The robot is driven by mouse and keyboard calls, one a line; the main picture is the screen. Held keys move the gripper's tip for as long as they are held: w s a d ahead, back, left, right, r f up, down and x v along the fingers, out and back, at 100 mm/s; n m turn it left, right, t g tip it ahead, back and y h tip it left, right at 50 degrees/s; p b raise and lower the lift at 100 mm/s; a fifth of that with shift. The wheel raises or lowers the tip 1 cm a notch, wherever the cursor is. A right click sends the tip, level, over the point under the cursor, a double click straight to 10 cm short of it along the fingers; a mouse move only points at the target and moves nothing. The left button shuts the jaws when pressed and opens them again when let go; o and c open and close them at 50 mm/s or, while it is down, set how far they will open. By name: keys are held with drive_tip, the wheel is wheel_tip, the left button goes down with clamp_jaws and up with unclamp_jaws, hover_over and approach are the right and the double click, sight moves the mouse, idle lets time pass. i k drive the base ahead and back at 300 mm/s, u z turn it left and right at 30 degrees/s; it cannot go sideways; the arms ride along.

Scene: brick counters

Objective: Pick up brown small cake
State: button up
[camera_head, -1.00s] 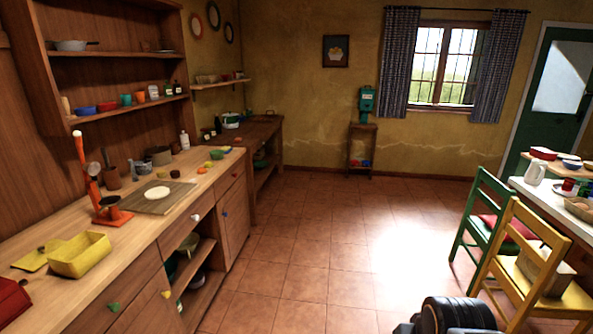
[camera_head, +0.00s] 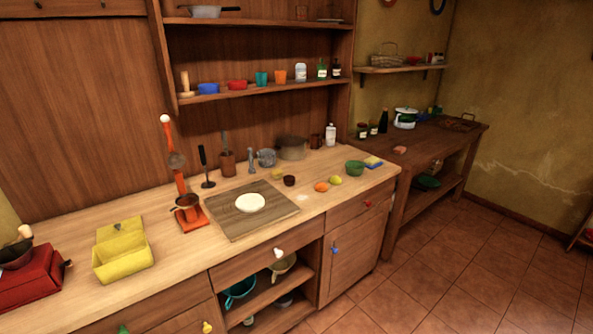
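A small dark brown round thing (camera_head: 289,181), possibly the brown small cake, sits on the wooden counter (camera_head: 330,207) at the back right corner of the board. It is too small to be sure what it is. A wooden board (camera_head: 225,212) with a flat white round piece (camera_head: 250,203) on it lies just left of it. My gripper is not in view.
An orange press (camera_head: 188,212), a yellow open box (camera_head: 122,256) and a red appliance (camera_head: 30,280) stand left. An orange fruit (camera_head: 321,187), a yellow fruit (camera_head: 336,180) and a green bowl (camera_head: 355,167) stand right. The tiled floor (camera_head: 450,265) is clear at right.

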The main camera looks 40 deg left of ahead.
sight(289, 180)
drive_tip(key=u, duration=0.4)
drive_tip(key=i, duration=1.15)
drive_tip(key=u, duration=2)
drive_tip(key=i, duration=1.05)
drive_tip(key=u, duration=0.9)
